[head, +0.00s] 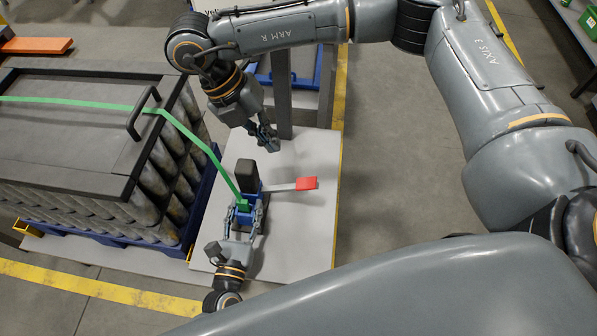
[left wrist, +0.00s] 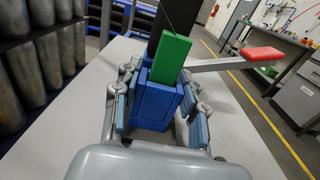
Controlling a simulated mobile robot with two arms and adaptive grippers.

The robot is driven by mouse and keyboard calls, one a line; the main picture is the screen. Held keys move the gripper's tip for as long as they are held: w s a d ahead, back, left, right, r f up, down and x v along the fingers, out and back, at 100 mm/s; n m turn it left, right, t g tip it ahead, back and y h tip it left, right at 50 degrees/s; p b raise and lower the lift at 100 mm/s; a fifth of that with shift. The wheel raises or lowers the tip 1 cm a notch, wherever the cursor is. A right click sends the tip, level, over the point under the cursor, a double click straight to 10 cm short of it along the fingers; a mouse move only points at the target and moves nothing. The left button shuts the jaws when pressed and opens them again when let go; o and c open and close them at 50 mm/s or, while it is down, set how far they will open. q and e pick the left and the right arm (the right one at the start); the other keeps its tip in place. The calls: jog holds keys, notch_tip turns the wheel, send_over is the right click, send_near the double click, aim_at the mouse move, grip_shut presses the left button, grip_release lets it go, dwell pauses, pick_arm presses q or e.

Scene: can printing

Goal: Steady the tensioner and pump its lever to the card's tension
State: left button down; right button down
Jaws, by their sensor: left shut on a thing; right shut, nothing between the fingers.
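The tensioner has a blue body (head: 243,215) and a black upright block (head: 247,176), and stands on a light grey tabletop (head: 310,232). Its grey lever reaches right to a red grip (head: 306,183), which also shows in the left wrist view (left wrist: 262,54). A green strap (head: 190,137) runs from the crate down to the tensioner. My left gripper (head: 244,210) is shut on the blue body, with a finger on each side in the left wrist view (left wrist: 157,112). My right gripper (head: 268,141) is shut and empty, above and behind the lever, apart from the red grip.
A dark crate lid (head: 70,120) with a handle sits over stacked metal cylinders (head: 150,205) on a blue pallet at left. A grey post (head: 281,100) stands behind my right gripper. A white sign at the top is mostly hidden. The tabletop right of the lever is clear.

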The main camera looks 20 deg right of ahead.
aim_at(309, 183)
jog(key=shift+r+m, duration=0.3)
jog(key=shift+m, duration=0.5)
jog(key=x, duration=1.4)
jog(key=shift+f, duration=0.1)
jog(key=d+f+y, duration=0.1)
jog(key=s+d+f+t+y, duration=0.1)
jog(key=f, duration=0.1)
jog(key=shift+s+y, duration=0.2)
jog(key=shift+y, duration=0.2)
jog(key=shift+s+d+f+t+y, duration=0.1)
jog(key=shift+d+f+t+y, duration=0.15)
jog(key=shift+f+t+y, duration=0.4)
